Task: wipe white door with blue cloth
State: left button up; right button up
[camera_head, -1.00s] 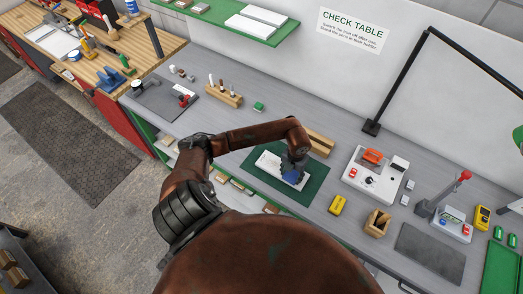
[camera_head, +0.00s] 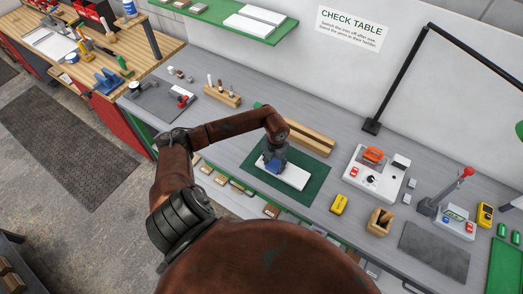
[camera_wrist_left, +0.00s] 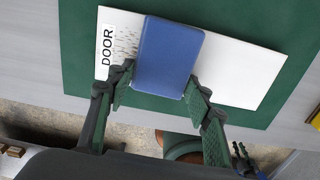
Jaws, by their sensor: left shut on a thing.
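The white door (camera_head: 295,179) lies flat on a green mat (camera_head: 316,182) on the grey bench. In the left wrist view, the door (camera_wrist_left: 240,72) has a "DOOR" label (camera_wrist_left: 107,45) at its left end, with small dark specks between the label and the blue cloth. My left gripper (camera_head: 274,157) is over the left part of the door. It is shut on the blue cloth (camera_wrist_left: 168,58), a flat block-like pad that appears to rest on the door and hides part of it. The cloth also shows in the head view (camera_head: 272,167).
A wooden block (camera_head: 312,139) lies behind the mat. A yellow device (camera_head: 339,204), a wooden holder (camera_head: 380,221) and a white unit with controls (camera_head: 373,180) stand to the right. A holder with tools (camera_head: 222,96) is at the back left. The bench left of the mat is mostly clear.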

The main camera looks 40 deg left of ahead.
pick_arm(q)
jog(key=shift+s+a+b, duration=0.2)
jog(key=shift+a+b, duration=0.05)
jog(key=shift+a, duration=0.65)
jog(key=shift+s+a+b, duration=0.15)
jog(key=shift+a+b, duration=0.15)
jog(key=shift+a, duration=0.6)
jog(key=shift+s+a+b, duration=0.2)
jog(key=shift+a+b, duration=0.05)
jog(key=shift+a, duration=0.65)
jog(key=shift+r+p, duration=0.3)
jog(key=shift+p, duration=0.1)
notch_tip(320, 180, up, 2)
jog(key=shift+r, duration=0.1)
jog(key=shift+d+r+p, duration=0.1)
jog(key=shift+r+p, duration=1.6)
jog(key=shift+r, duration=1)
